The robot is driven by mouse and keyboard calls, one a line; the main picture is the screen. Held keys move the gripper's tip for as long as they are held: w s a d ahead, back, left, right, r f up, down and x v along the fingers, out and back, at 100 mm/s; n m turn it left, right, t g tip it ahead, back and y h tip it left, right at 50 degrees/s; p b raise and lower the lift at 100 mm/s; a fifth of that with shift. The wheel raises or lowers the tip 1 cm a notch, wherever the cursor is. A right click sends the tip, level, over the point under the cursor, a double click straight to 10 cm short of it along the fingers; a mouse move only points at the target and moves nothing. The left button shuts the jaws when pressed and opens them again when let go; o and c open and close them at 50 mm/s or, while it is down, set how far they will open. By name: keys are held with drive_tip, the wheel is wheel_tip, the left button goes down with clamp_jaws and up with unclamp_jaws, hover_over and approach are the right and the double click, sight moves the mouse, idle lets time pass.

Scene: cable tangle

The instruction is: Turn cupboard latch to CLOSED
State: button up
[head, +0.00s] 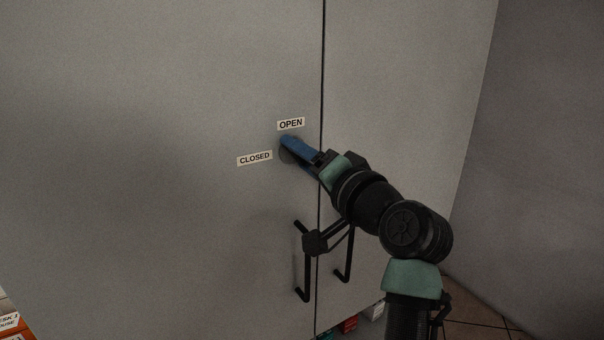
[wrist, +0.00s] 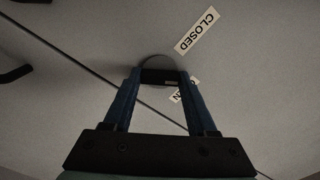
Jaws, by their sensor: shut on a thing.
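The latch sits on the left cupboard door. In the wrist view its dark bar (wrist: 160,76) lies between my two blue fingers, in front of a round grey base (wrist: 158,60). My gripper (head: 289,145) is shut on the latch, and in the wrist view the fingers (wrist: 162,85) hold the bar's two ends. In the head view the fingers hide most of the latch. The OPEN label (head: 290,124) is just above the fingertips. The CLOSED label (head: 255,158) is to their left and shows whole in the wrist view (wrist: 197,31). I cannot tell exactly where the latch points.
The left door (head: 150,100) and right door (head: 400,90) meet at a dark vertical seam. Two black handles (head: 305,270) (head: 348,265) stand out below the latch, with a dark block (head: 315,242) across them, close under my arm. A side wall (head: 545,150) stands at right.

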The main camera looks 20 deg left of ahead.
drive_tip(key=shift+n+b, duration=4.2)
drive_tip(key=shift+n, duration=1.3)
drive_tip(key=o, duration=1.4)
drive_tip(key=shift+c, duration=0.2)
drive_tip(key=b+v, duration=0.1)
drive_tip(key=v, duration=1.2)
